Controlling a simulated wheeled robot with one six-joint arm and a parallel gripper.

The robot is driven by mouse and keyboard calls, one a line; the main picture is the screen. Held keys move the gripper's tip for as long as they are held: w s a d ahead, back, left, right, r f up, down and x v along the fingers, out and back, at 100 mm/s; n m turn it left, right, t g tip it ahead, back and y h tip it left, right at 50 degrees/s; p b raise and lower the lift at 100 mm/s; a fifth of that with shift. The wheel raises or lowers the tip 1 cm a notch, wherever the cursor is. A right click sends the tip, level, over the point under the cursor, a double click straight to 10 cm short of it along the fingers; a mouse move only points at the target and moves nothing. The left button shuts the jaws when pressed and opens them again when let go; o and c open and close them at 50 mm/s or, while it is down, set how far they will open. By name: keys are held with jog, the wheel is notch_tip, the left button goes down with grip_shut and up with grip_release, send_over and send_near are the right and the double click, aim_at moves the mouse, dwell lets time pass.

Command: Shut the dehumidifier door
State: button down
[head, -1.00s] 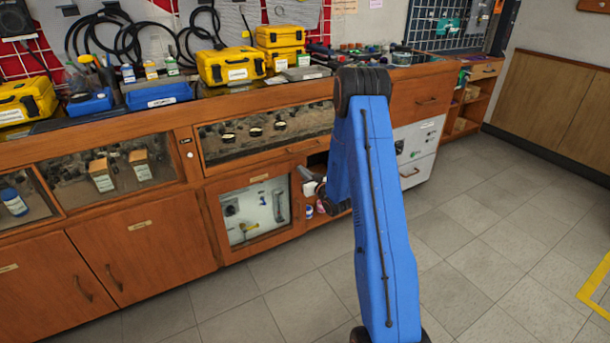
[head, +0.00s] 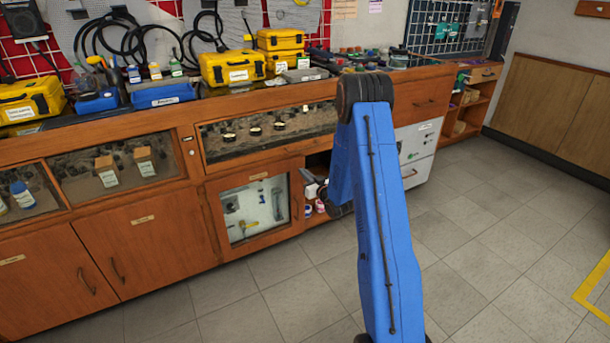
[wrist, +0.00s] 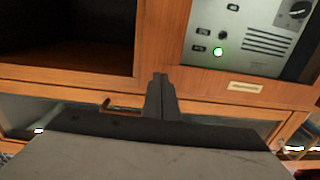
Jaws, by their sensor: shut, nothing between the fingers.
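The dehumidifier door (head: 209,222) is a wooden frame with a glass pane, low in the cabinet front in the head view. It stands near the cabinet face; I cannot tell whether a narrow gap is there. The wrist view appears upside down and shows its frame (wrist: 152,45), label (wrist: 245,86) and a grey control panel (wrist: 235,35) with a green light behind it. My gripper (wrist: 161,82) is shut and empty, in front of the cabinet near the door's free-looking side edge. In the head view my arm partly hides it; contact cannot be told.
A glass display case (head: 265,135) with a handle is above. Yellow cases (head: 232,68) crowd the counter. White drawers (head: 418,150) stand right. The tiled floor (head: 270,300) in front is clear.

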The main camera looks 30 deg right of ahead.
jog(key=s, duration=1)
jog(key=shift+s+d, duration=0.25)
jog(key=shift+s, duration=0.1)
jog(key=s+a+r+g+h, duration=0.1)
jog(key=s+a+r+g, duration=0.3)
jog(key=r, duration=0.5)
jog(key=s+a+r+g+h, duration=0.25)
jog(key=s+a+r, duration=0.3)
jog(key=r, duration=0.45)
jog(key=s+a+r+g, duration=0.1)
jog(key=s+a, duration=0.3)
jog(key=s, duration=0.8)
jog(key=s+a+r+g+y, duration=0.1)
jog(key=s+a+r+g, duration=0.1)
jog(key=s, duration=1.1)
jog(key=s+a+r+g+y, duration=0.1)
jog(key=s+a, duration=0.4)
jog(key=s, duration=0.8)
jog(key=r+g, duration=0.1)
jog(key=g, duration=0.1)
jog(key=shift+a+r+m+g, duration=0.2)
jog(key=shift+a+m+g, duration=0.15)
jog(key=shift+m, duration=0.05)
